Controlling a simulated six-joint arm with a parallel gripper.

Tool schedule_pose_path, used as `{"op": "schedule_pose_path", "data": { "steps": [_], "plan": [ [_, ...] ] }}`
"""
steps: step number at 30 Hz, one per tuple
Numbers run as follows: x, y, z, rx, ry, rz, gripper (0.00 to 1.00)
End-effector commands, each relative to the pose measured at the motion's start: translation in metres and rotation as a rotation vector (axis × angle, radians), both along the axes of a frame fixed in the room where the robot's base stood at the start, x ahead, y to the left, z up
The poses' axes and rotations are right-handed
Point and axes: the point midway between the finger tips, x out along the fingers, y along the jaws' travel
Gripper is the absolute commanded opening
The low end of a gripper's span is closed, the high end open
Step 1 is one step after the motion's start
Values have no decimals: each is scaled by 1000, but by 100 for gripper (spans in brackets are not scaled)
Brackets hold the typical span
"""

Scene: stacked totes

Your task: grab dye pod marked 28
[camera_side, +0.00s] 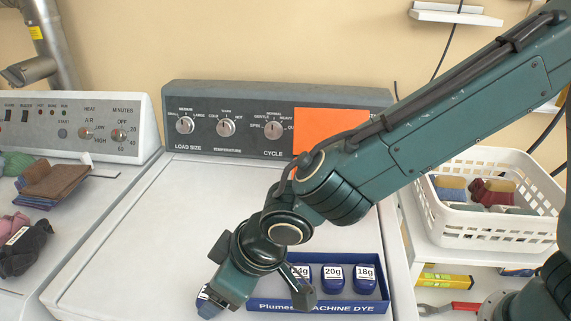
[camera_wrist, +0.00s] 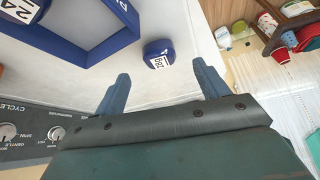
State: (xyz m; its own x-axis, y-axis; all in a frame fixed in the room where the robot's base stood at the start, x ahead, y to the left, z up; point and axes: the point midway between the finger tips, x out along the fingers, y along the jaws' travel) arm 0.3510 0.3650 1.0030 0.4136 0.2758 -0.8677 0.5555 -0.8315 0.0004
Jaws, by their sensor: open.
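The dye pod marked 28 (camera_wrist: 158,54) is dark blue with a white label and lies on the white machine top, outside the blue tray. In the wrist view it is just beyond my gripper (camera_wrist: 160,70), roughly centred between two spread, empty blue fingers. In the side view my gripper (camera_side: 218,295) reaches low over the machine top, left of the tray, and mostly covers the pod (camera_side: 207,308). I cannot tell whether the fingers touch it.
The blue dye tray (camera_side: 375,307) beside my gripper holds pods marked 24g (camera_side: 301,272), 20g (camera_side: 334,279) and 18g (camera_side: 366,279). The control panel (camera_side: 230,125) stands behind. A white basket (camera_side: 485,232) is at right, folded cloths (camera_side: 55,182) at left. The machine top is otherwise clear.

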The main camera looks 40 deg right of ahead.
Motion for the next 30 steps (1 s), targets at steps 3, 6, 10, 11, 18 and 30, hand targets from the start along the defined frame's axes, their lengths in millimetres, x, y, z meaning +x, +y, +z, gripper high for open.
{"op": "schedule_pose_path", "data": {
  "steps": [3,6,10,11,18,30],
  "plan": [
    [2,1,-4,1,-1,0,73],
    [3,2,-5,1,-1,0,73],
    [3,2,-5,1,-1,0,73],
    [3,2,-6,0,0,0,73],
    [11,6,-19,-1,1,0,73],
    [25,16,-48,-1,1,1,73]
  ]
}}
